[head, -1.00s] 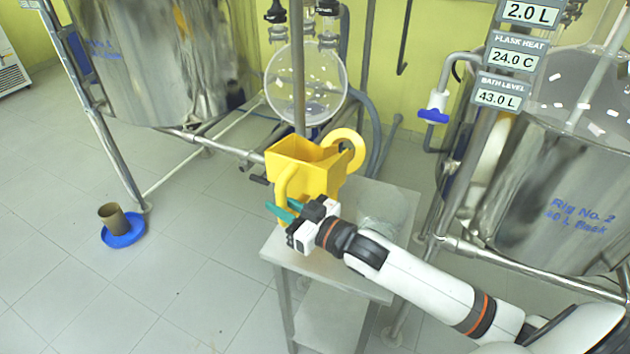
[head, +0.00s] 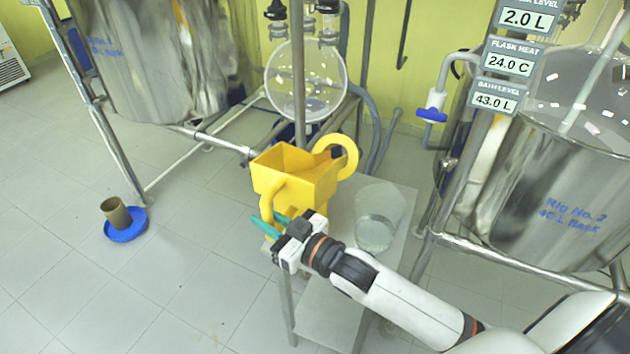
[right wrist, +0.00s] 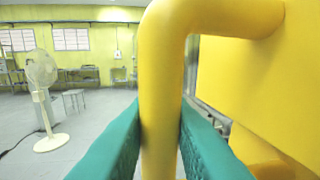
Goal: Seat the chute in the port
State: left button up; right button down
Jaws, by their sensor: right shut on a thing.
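The yellow chute (head: 298,178) is a square-mouthed hopper with a looped handle on each side. My right gripper (head: 266,226) is shut on its near left handle, with the green fingers on either side of the bar. The right wrist view shows the yellow handle (right wrist: 163,90) between the two green fingers (right wrist: 158,150). The chute is upright, over the left edge of the small metal table; its lower end is hidden behind my gripper. I cannot make out the port. My left gripper is not in view.
A clear glass vessel (head: 376,222) stands on the small metal table (head: 400,202). A steel bath (head: 530,200) on a pipe frame stands at the right. A round flask (head: 305,82) hangs behind the chute. A blue dish with a brown cup (head: 117,213) lies on the floor at left.

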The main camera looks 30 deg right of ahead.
jog(key=s+a+r+p, duration=0.1)
jog(key=s+a+p, duration=0.1)
jog(key=s+a, duration=0.3)
jog(key=shift+s+a+r, duration=0.15)
jog(key=shift+a+r, duration=0.05)
jog(key=shift+a, duration=0.7)
dwell(0.5)
